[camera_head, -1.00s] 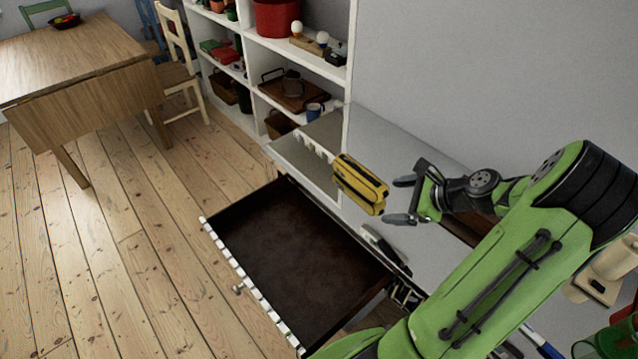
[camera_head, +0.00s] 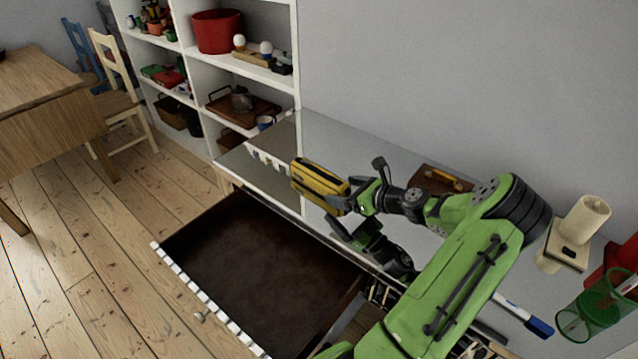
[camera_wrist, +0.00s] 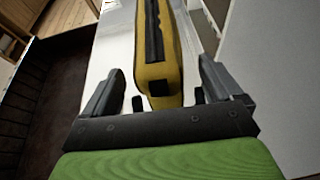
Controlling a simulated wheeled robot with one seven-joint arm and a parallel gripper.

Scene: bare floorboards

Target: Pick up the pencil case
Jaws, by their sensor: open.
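The yellow pencil case (camera_head: 319,183) with a dark zip strip lies on the grey counter, near its front edge above the open drawer. My gripper (camera_head: 357,192) is open at the near end of the case. In the wrist view the pencil case (camera_wrist: 160,62) runs away from me, its near end between the two dark fingers of my gripper (camera_wrist: 168,92). Gaps show between the case and both fingers, wider on the right. Its far end is cut off at the top of that view.
An open, empty-looking brown drawer (camera_head: 255,262) juts out below the counter (camera_head: 345,142). White shelves (camera_head: 297,60) stand at the back left.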

